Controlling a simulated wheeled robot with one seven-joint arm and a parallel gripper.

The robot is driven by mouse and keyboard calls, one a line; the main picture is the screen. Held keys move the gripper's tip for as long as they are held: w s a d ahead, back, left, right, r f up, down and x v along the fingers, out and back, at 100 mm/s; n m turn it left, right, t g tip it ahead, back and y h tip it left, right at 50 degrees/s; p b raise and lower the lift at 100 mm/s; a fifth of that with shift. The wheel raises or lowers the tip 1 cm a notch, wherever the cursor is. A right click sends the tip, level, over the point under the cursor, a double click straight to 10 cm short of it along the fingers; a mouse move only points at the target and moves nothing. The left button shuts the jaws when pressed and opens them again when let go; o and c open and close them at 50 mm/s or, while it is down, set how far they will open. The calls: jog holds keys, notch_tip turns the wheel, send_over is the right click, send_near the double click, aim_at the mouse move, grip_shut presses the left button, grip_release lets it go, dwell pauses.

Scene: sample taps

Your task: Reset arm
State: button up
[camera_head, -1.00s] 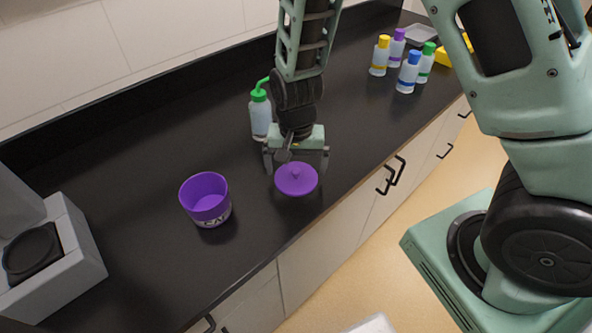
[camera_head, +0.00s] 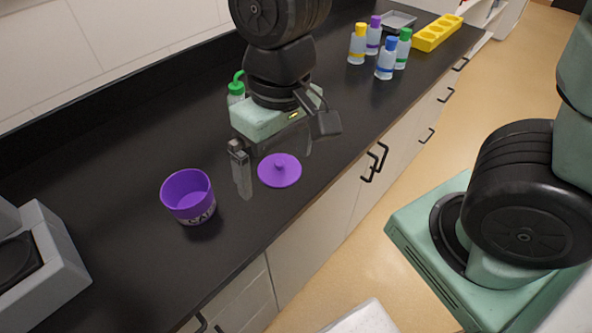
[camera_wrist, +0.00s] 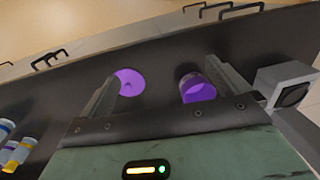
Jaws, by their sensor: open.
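My gripper (camera_head: 287,150) is open and empty above the black counter, its fingers spread wide. In the head view a purple lid (camera_head: 279,171) with a small knob lies on the counter, just beyond and below the fingers. In the wrist view the lid (camera_wrist: 130,82) shows beside the left finger and the cup (camera_wrist: 196,88) beside the right finger. Neither is held.
A green-capped wash bottle (camera_head: 236,90) stands behind my gripper, partly hidden. Several capped bottles (camera_head: 386,60), a yellow rack (camera_head: 437,33) and a grey tray (camera_head: 398,20) are at the far right. A grey machine (camera_head: 50,262) stands at the left. The counter's front edge has drawer handles below.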

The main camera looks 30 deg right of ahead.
jog(key=s+n, duration=0.1)
jog(key=s, duration=0.1)
jog(key=s+n, duration=0.1)
jog(key=s, duration=0.1)
jog(key=s+r+n, duration=0.1)
jog(key=n, duration=0.1)
jog(key=shift+s+d+h, duration=0.15)
jog(key=shift+s+h, duration=0.15)
jog(key=shift+s, duration=0.1)
